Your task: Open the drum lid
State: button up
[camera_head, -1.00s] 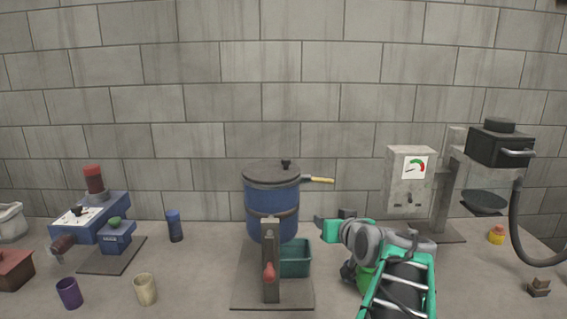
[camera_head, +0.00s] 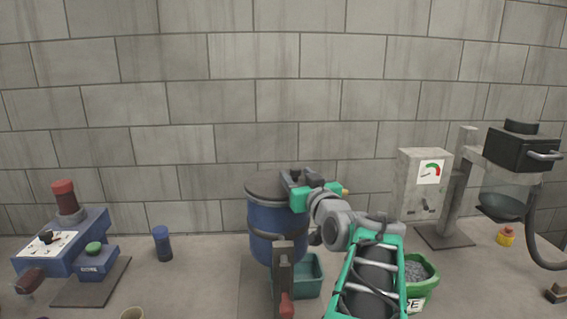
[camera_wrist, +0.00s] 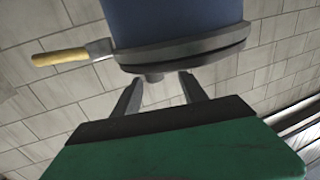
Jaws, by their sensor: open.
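The blue drum (camera_head: 268,222) stands upright on its stand, with a dark round lid (camera_head: 260,187) on top. My gripper (camera_head: 288,178) is open at the right part of the lid. The wooden side handle (camera_wrist: 60,57) sticks out from the lid's edge. In the head view my gripper hides the knob.
A teal bin (camera_head: 311,275) sits below the drum, behind a post with a red grip (camera_head: 286,303). A green bucket of grey bits (camera_head: 420,275) stands right of my arm. A gauge box (camera_head: 424,180) is further right, a blue machine (camera_head: 75,240) at left.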

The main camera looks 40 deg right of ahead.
aim_at(278, 177)
jog(key=p+x, duration=0.1)
jog(key=x, duration=0.2)
jog(key=d+p+x, duration=0.1)
jog(key=x, duration=0.3)
jog(key=shift+s, duration=0.15)
jog(key=shift+a, duration=0.1)
jog(key=shift+c, duration=0.4)
grip_shut()
dwell(0.6)
